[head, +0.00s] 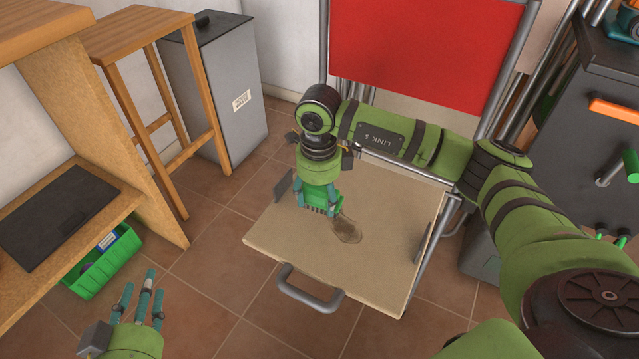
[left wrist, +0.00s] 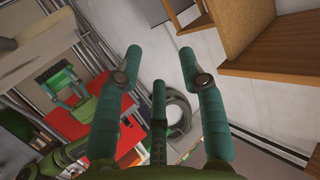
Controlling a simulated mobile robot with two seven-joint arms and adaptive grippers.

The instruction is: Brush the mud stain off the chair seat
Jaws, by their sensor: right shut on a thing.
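The chair has a beige seat (head: 290,250) and a red backrest (head: 420,50). A brown mud stain (head: 347,230) lies near the middle of the seat. My right gripper (head: 318,208) points down over the seat, just left of the stain, and is shut on a green brush (head: 323,198). The brush's lower side is at or just above the seat; I cannot tell if it touches. My left gripper (head: 141,296) is open and empty, low at the left, apart from the chair. Its spread fingers (left wrist: 160,75) fill the middle of the left wrist view.
A wooden shelf unit (head: 145,205) with a green crate (head: 105,265) stands at the left. Behind it are a wooden stool (head: 135,38) and a grey bin (head: 225,100). A metal handle (head: 310,295) is at the seat's front edge. A dark cabinet (head: 570,140) stands at the right.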

